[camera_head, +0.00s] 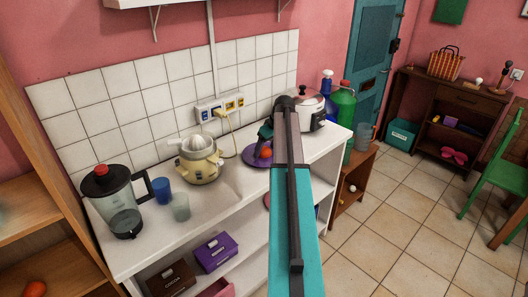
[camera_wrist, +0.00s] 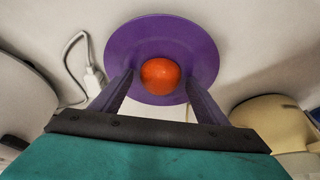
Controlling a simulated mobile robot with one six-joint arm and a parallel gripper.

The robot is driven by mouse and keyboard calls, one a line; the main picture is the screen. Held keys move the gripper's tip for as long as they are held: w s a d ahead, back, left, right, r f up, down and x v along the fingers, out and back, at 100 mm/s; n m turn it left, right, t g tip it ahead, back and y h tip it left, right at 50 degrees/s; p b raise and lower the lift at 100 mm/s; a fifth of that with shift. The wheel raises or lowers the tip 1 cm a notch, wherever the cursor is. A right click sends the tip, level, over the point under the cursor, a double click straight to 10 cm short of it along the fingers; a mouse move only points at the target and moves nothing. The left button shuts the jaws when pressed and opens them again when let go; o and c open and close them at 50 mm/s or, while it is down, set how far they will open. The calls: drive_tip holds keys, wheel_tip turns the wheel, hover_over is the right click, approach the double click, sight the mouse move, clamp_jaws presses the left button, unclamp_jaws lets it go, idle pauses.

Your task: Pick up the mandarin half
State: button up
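The mandarin half (camera_wrist: 160,76) is an orange-red round shape on a purple plate (camera_wrist: 125,45) in the wrist view. Its rounded side faces the camera and no cut face shows. My gripper (camera_wrist: 159,78) is open, with one finger on each side of the mandarin half in the picture; I cannot tell whether they touch it or how high they are above the plate. In the head view, the plate (camera_head: 249,155) is on the white counter, and the mandarin half (camera_head: 265,152) is partly hidden by my gripper and arm.
A yellow juicer (camera_head: 199,166) stands left of the plate, with a blue cup (camera_head: 162,190) and a blender (camera_head: 119,205) farther left. A white cooker (camera_head: 309,108) stands at the right. A cable (camera_head: 226,142) hangs behind the plate.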

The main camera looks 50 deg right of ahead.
sight(264, 147)
drive_tip(key=c, duration=1)
drive_tip(key=shift+r, duration=0.15)
drive_tip(key=shift+r+b, duration=0.55)
drive_tip(key=shift+r, duration=0.9)
drive_tip(key=shift+s+a+r, duration=0.1)
drive_tip(key=shift+s+r, duration=0.05)
drive_tip(key=s+a+b, duration=0.1)
drive_tip(key=s+a, duration=0.2)
drive_tip(key=s, duration=0.4)
drive_tip(key=s+a+r+b, duration=0.1)
drive_tip(key=s+a+b, duration=0.1)
drive_tip(key=s+a, duration=0.2)
drive_tip(key=s, duration=0.3)
drive_tip(key=shift+r, duration=0.25)
